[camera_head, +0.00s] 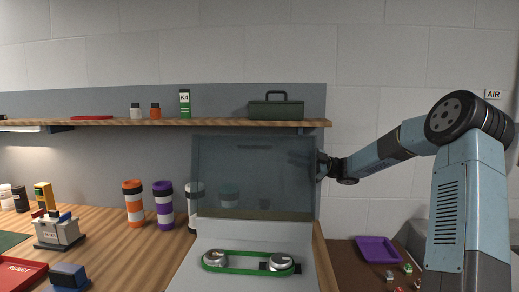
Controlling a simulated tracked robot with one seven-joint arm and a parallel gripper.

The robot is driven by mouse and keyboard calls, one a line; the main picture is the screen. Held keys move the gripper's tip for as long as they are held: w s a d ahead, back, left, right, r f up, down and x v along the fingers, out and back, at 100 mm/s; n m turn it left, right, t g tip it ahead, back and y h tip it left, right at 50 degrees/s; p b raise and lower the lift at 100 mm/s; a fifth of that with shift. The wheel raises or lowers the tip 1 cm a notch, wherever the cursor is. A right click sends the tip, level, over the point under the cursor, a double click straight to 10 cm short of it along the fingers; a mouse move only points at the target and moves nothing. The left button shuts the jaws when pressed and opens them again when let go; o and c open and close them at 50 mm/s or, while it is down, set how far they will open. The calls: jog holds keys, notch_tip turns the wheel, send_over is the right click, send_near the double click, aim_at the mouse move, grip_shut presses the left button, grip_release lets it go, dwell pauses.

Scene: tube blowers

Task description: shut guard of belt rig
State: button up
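The belt rig (212,281) stands at the front middle, a pale housing with a green belt (235,271) around two silver pulleys. Its guard (260,172) is a see-through, smoky panel standing upright behind the belt, so the guard is open and the belt is uncovered. My gripper (321,166) is at the guard's right edge, at mid to upper height. Its fingers are small and dark here, and I cannot tell whether they touch the guard or are open or shut.
A shelf (225,122) runs above, holding a green toolbox (276,107). Orange (133,203) and purple (163,204) banded cylinders stand left of the rig. A red reject tray (20,272) lies far left. A purple tray (378,250) sits lower right, below my arm.

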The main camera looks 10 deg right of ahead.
aim_at(258, 147)
jog(key=x, duration=1.3)
jog(key=shift+s+a+r, duration=0.1)
jog(key=shift+a, duration=0.25)
grip_shut()
